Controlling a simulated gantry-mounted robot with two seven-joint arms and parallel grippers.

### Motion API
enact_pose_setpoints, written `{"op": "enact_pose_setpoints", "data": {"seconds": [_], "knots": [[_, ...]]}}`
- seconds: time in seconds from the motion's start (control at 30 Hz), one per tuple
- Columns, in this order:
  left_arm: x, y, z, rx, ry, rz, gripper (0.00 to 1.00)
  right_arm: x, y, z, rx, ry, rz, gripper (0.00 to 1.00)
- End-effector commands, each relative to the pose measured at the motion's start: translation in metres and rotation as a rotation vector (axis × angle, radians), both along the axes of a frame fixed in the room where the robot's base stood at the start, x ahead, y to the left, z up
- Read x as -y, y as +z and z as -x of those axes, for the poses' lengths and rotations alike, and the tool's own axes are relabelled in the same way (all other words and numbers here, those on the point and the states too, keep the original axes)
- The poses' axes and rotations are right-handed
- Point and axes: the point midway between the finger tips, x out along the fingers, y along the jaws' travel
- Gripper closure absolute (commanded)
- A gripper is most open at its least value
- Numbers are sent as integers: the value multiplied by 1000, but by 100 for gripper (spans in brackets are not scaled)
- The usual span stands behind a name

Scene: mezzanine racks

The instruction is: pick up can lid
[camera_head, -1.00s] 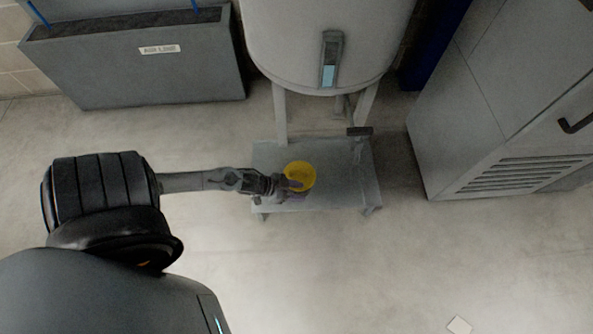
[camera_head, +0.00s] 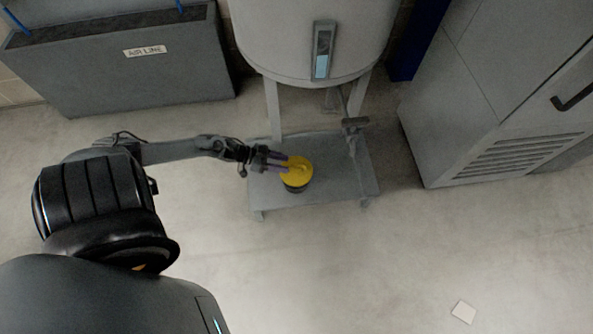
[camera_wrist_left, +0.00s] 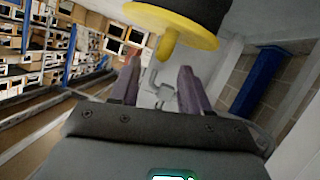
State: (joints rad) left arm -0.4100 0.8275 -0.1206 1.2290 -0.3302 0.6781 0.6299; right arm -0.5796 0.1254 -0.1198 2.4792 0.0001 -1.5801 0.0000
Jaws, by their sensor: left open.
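The can lid (camera_head: 297,168) is a yellow disc with a knob on top. It sits on a dark can (camera_head: 296,187) on a low grey stand. In the left wrist view the lid (camera_wrist_left: 196,29) shows at the top, its yellow knob (camera_wrist_left: 167,45) pointing down the picture, with the dark can (camera_wrist_left: 205,8) behind it. My left gripper (camera_head: 281,163) is at the lid's left edge in the head view. In the left wrist view the purple fingers of this gripper (camera_wrist_left: 157,80) are open, with nothing between them; the knob lies beyond the tips. My right gripper is not in view.
The low grey stand (camera_head: 335,183) is beneath a large pale tank (camera_head: 290,40) on legs. A grey box marked AIR LINE (camera_head: 130,75) stands at left, a grey cabinet (camera_head: 500,110) at right. A tap-like fitting (camera_head: 355,124) rises behind the can. The front floor is mostly clear.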

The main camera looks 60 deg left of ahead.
Motion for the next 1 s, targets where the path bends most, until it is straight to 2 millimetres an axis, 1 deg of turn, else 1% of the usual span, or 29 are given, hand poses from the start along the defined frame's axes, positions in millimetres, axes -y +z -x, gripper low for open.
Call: {"op": "enact_pose_setpoints", "data": {"seconds": [0.17,0.4,0.5,0.63,0.87,0.97,1.0], "knots": [[4,-6,-7,1,0,0,54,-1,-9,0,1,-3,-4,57],[17,-19,-29,1,-1,0,54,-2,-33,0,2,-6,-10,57],[23,-21,-38,2,-1,1,54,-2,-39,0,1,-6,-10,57],[26,-22,-42,0,-1,-1,54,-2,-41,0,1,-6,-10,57],[27,-21,-42,-1,0,0,54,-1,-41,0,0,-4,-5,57],[27,-21,-42,-1,0,0,67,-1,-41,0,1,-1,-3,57],[26,-21,-42,-1,0,0,73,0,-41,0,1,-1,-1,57]]}}
